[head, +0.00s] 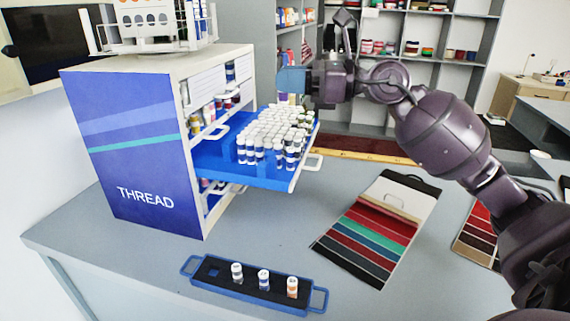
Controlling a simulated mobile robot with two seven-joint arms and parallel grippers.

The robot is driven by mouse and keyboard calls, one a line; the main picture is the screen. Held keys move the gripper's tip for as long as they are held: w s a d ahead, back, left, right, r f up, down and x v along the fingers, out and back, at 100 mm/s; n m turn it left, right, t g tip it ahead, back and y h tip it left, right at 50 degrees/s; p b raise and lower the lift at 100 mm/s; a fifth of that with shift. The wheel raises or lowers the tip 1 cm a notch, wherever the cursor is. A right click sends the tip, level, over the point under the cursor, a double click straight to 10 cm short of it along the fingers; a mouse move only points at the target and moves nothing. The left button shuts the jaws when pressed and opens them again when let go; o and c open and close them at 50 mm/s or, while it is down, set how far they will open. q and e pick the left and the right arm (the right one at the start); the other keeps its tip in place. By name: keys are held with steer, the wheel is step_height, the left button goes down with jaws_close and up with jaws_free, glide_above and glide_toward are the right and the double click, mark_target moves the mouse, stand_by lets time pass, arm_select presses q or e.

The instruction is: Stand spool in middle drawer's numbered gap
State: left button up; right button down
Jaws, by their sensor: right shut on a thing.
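The thread cabinet (150,150) stands at the left with its blue middle drawer (222,160) pulled out to the right. White-topped spools (275,130) stand in close rows in the drawer. I cannot make out the numbered gap or any number. My right gripper (291,80) is above the drawer's far side, its blue end pointing left. It is shut on a spool (289,98), mostly hidden, with a small pale and purple part showing below the fingers. Whether that spool is clear of the drawer's rows I cannot tell. My left gripper is out of view.
A blue-handled tray (212,283) with three spools and an empty square slot lies at the counter's front. A fabric swatch card (370,235) lies right of the drawer. A white wire rack (145,45) stands on the cabinet. The counter between drawer and tray is clear.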

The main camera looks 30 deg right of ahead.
glide_above(276, 161)
steer(key=v, duration=0.3)
step_height(276, 161, down, 11)
steer(key=shift+a+f+b, duration=0.15)
steer(key=shift+f+b, duration=0.15)
steer(key=shift+f, duration=2.35)
steer(key=shift+f+b, duration=0.2)
steer(key=shift+b, duration=0.1)
steer(key=c, duration=1.1)
jaws_free()
steer(key=shift+o, duration=0.2)
